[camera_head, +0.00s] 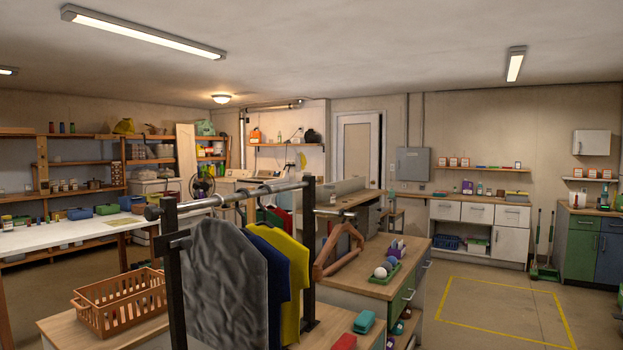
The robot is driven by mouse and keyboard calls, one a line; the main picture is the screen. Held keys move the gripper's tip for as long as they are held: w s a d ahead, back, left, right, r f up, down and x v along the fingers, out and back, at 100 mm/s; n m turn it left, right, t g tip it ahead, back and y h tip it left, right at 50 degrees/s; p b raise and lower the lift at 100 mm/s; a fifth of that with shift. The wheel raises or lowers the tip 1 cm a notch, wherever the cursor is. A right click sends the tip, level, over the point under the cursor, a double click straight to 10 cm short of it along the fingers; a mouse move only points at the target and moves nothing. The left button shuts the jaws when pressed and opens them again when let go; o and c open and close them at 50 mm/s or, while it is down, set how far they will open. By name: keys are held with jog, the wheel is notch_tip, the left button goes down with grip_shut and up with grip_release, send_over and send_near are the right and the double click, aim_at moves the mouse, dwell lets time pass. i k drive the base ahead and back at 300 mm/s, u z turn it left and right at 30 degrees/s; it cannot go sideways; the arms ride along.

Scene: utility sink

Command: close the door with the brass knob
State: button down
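A pale door (357,150) stands in a white frame in the back wall, a little right of the picture's middle. A narrow dark strip shows along its right side, which looks like a gap, but at this distance I cannot tell for sure how far open it is. I cannot make out a brass knob on it. The door's lower part is hidden behind a counter (345,201). My gripper is not in view.
A clothes rack (307,250) with shirts and hangers and an orange basket (120,302) fill the foreground. A wooden-topped cabinet (345,272) stands behind the rack. Open floor with a yellow taped outline (505,285) lies at right. A grey electrical box (413,164) hangs right of the door.

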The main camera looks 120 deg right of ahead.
aim_at(358, 135)
jog(key=z, duration=2.05)
jog(key=i, duration=6.35)
jog(key=z, duration=2.85)
